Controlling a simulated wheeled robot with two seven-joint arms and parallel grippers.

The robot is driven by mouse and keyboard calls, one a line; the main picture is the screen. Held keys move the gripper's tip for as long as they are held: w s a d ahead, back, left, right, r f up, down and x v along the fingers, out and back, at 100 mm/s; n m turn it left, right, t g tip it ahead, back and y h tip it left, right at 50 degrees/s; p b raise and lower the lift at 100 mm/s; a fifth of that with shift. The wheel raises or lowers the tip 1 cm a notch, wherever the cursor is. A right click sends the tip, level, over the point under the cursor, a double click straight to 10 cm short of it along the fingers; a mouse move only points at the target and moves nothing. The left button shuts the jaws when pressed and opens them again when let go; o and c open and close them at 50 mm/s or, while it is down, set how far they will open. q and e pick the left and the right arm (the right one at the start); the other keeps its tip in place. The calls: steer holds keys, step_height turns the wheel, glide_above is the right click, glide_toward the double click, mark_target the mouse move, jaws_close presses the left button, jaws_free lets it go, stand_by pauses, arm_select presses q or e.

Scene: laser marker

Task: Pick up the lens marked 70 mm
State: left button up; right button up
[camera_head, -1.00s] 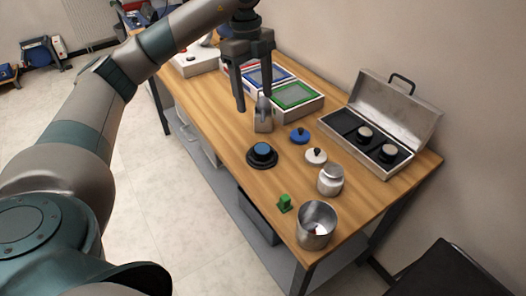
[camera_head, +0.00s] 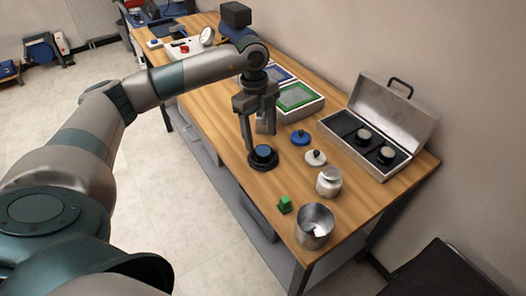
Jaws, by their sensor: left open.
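My left gripper (camera_head: 260,141) is open and points down, just above a round black lens with a blue top (camera_head: 263,154) on the wooden table. I cannot tell from this view whether its fingers touch the lens. Two more round dark lens-like pieces with pale tops, a farther one (camera_head: 364,135) and a nearer one (camera_head: 386,153), sit in the open metal case (camera_head: 351,165). The 70 mm marking is not readable on any of them. My right gripper is not in view.
A grey metal piece (camera_head: 266,123) stands close behind the gripper. Framed trays (camera_head: 297,97) lie behind.

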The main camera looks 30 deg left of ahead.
mark_target(263, 150)
arm_select(q)
steer(key=shift+f, duration=0.2)
steer(key=shift+w+f+p, duration=0.15)
steer(key=shift+f+p, duration=0.3)
steer(key=f, duration=0.1)
steer(key=f+p, duration=0.1)
steer(key=f, duration=0.1)
steer(key=shift+w+p, duration=0.25)
steer(key=shift+p, duration=0.05)
steer(key=shift+f, duration=0.65)
steer(key=c, duration=1.2)
